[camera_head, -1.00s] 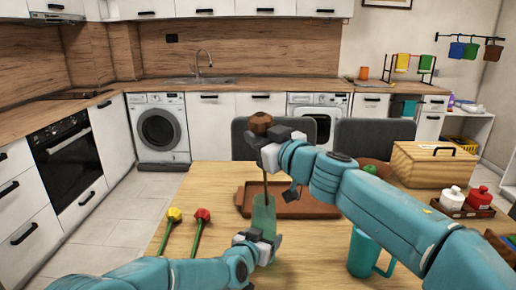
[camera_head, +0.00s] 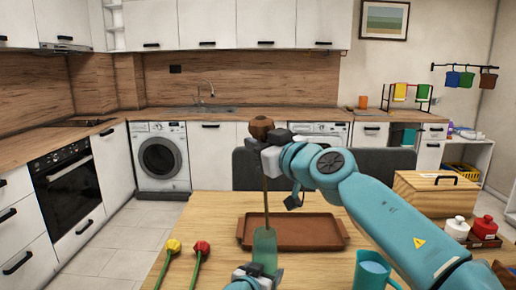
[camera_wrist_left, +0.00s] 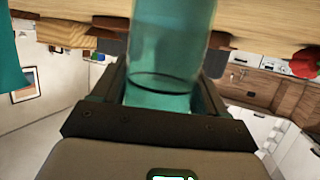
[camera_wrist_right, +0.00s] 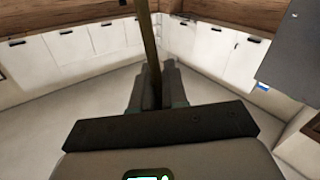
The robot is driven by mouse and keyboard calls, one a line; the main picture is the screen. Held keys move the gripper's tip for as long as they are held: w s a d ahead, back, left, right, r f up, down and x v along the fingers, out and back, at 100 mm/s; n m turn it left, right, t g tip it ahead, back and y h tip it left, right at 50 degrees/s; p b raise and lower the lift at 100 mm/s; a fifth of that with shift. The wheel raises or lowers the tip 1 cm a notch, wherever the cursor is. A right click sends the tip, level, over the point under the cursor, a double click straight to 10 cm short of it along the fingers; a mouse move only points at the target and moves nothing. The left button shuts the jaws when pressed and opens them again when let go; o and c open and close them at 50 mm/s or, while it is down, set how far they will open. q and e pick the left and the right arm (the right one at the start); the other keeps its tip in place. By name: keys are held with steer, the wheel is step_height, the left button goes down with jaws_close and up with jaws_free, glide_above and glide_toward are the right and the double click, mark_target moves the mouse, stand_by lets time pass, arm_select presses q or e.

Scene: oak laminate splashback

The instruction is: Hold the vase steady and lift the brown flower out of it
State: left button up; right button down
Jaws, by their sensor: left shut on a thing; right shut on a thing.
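The brown flower (camera_head: 261,127) is upright, its stem running down towards the green see-through vase (camera_head: 264,247). My right gripper (camera_head: 270,143) is shut on the flower just below its head; the stem (camera_wrist_right: 149,50) also shows between the fingers in the right wrist view. The stem's lower end is at or just inside the vase's mouth; I cannot tell exactly. My left gripper (camera_head: 255,275) is shut around the vase low down, and the vase (camera_wrist_left: 172,45) fills the space between the fingers in the left wrist view.
A yellow flower (camera_head: 173,246) and a red flower (camera_head: 201,247) lie on the table to the left. A brown tray (camera_head: 300,232) is behind the vase. A teal mug (camera_head: 371,270) stands at the right, with a wooden box (camera_head: 436,194) and condiment bottles beyond it.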

mark_target(256, 131)
steer(key=shift+s+a+r, duration=0.1)
steer(key=shift+s+r, duration=0.2)
steer(key=shift+r, duration=0.5)
steer(key=shift+s+a+r, duration=0.1)
steer(key=shift+s+r, duration=0.15)
steer(key=shift+r, duration=0.55)
arm_select(q)
steer(key=o, duration=1.2)
